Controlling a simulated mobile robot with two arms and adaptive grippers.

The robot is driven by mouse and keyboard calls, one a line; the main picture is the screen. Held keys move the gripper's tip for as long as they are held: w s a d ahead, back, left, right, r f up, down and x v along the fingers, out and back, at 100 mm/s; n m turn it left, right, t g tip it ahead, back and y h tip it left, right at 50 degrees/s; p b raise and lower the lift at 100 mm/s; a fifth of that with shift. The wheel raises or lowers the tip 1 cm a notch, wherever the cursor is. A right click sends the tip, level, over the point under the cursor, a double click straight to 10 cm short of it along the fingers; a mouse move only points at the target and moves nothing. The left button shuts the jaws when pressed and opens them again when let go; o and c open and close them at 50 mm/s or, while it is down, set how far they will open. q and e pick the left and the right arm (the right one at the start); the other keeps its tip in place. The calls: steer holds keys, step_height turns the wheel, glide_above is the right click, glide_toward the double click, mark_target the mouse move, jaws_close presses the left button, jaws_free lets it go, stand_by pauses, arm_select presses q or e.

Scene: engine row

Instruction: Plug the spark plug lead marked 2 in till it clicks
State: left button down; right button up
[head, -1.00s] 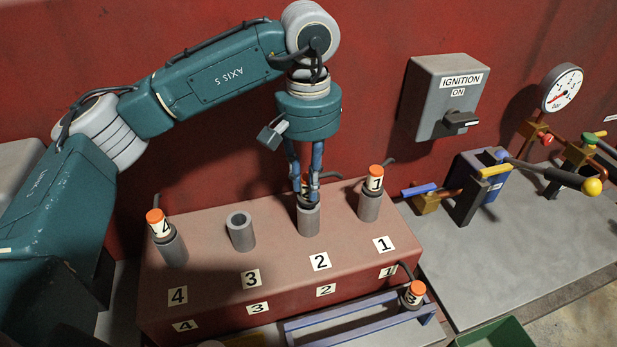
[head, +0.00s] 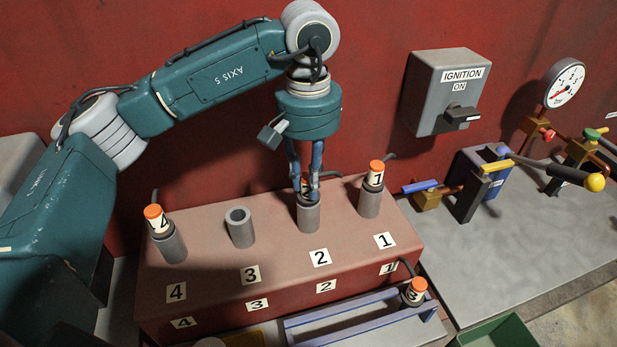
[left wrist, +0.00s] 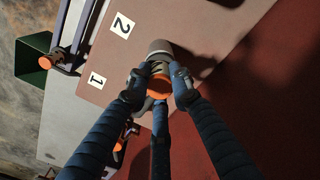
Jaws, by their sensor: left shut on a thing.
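My left gripper (head: 309,188) is directly above the grey tube marked 2 (head: 309,215) on the red engine block (head: 210,262). It is shut on an orange-topped lead (left wrist: 158,86), seen between the fingers in the left wrist view. The lead's lower end meets the mouth of tube 2; how deep it sits is hidden by the fingers. Tube 3 (head: 240,228) is open and empty. Lead 4 (head: 155,219) is on tube 4, leaning slightly, and lead 1 (head: 375,174) is on tube 1. My right gripper is not in view.
Another orange-topped lead (head: 415,290) stands at a blue rail rack (head: 350,322) in front of the block. An ignition box (head: 440,95) reading ON is on the red wall. Valves and a gauge (head: 564,83) are at right, a green bin (head: 495,336) at lower right.

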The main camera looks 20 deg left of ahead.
arm_select(q)
steer(key=shift+f, duration=0.35)
steer(key=c, duration=1.5)
jaws_free()
steer(key=shift+o, duration=0.2)
steer(key=shift+r, duration=0.1)
step_height(320, 180, up, 12)
